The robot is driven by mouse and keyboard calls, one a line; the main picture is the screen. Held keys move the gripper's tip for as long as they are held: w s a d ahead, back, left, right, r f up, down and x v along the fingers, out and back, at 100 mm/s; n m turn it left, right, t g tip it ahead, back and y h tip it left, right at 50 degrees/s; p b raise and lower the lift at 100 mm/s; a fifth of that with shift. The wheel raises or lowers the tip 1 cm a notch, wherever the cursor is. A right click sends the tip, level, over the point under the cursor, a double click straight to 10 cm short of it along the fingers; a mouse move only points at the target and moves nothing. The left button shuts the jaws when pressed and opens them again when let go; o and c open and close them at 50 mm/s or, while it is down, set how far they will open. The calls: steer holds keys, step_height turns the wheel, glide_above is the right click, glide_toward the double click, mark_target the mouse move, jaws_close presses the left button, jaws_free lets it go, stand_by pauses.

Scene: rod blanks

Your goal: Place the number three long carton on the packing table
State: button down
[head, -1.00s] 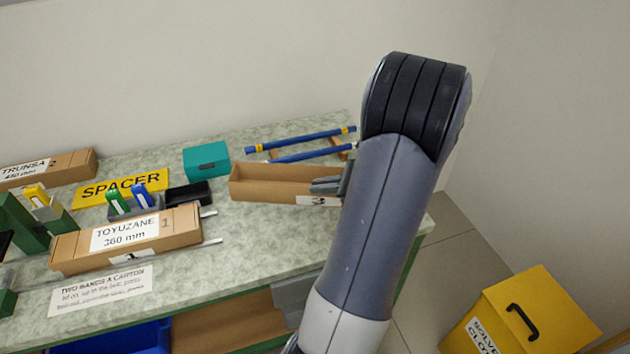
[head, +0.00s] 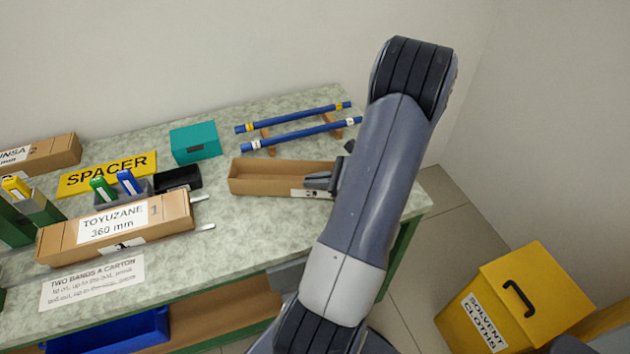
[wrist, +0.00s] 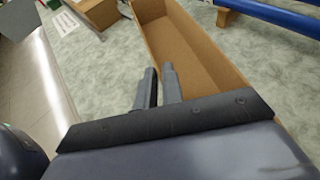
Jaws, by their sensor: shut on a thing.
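A long, open, empty brown carton (head: 278,180) is at the right part of the speckled green packing table (head: 255,235), in front of two blue rods. Its white label (head: 308,193) is partly covered and its number cannot be read. My gripper (head: 316,181) is shut on the carton's near side wall, towards its right end. In the wrist view the fingers (wrist: 158,85) pinch this wall, and the carton's inside (wrist: 190,45) is bare. I cannot tell whether its underside touches the table.
Two blue rods (head: 295,132) lie on wooden supports behind the carton. A teal box (head: 195,143), a black tray (head: 178,179) and a closed TOYUZANE carton (head: 118,228) marked 1 stand to the left. The tabletop in front of the carton is clear. A yellow solvent bin (head: 515,295) stands at right.

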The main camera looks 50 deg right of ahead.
steer(key=shift+f, duration=0.25)
steer(key=c, duration=1.5)
jaws_free()
steer(key=shift+s, duration=0.1)
steer(key=b+v, duration=0.1)
steer(key=v, duration=1.1)
